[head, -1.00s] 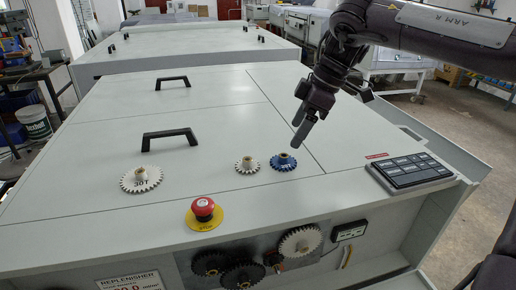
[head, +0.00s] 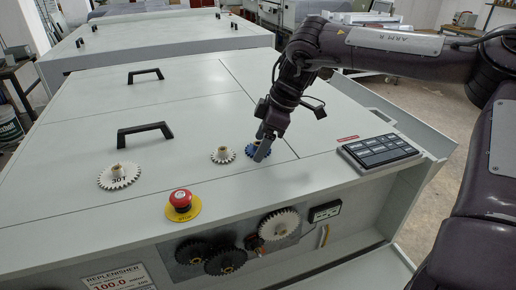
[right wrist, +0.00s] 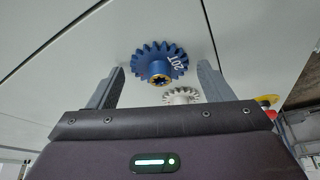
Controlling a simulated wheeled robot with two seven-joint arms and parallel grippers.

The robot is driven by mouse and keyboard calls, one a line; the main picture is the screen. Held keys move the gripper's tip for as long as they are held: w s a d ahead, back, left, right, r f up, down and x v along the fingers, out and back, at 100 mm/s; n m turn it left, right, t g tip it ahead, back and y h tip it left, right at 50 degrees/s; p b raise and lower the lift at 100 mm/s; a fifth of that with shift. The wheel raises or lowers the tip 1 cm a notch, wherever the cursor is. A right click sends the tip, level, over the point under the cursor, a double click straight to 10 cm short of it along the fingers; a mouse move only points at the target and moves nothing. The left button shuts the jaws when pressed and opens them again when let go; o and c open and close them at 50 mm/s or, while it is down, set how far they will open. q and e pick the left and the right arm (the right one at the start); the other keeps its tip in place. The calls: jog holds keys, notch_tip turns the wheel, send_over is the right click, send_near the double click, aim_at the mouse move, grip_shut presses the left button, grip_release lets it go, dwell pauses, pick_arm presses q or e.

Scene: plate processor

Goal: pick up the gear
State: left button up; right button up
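A blue gear (head: 250,151) with a hub lies on the grey machine top, partly hidden by my right gripper (head: 263,147). In the right wrist view the blue gear (right wrist: 160,62), marked 20T, shows between the two finger tips, which are wide apart. I cannot tell whether either finger touches it. A small white gear (head: 223,155) lies just left of the blue one. A larger white gear (head: 119,177), marked 30T, lies farther left. My left gripper is not in view.
A red stop button (head: 181,199) sits near the front edge. A black keypad (head: 378,151) is at the right. Black handles (head: 144,132) stand up from the lids. Black gears (head: 226,260) and a white gear (head: 280,223) are mounted on the front face.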

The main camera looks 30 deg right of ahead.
jog(key=c, duration=0.9)
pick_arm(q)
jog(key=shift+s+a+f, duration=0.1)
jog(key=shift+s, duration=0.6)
pick_arm(e)
jog(key=shift+w+r, duration=0.1)
jog(key=shift+r, duration=0.55)
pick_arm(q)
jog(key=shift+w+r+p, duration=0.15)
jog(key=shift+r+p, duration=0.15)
pick_arm(e)
notch_tip(320, 180, up, 19)
jog(key=shift+f, duration=0.1)
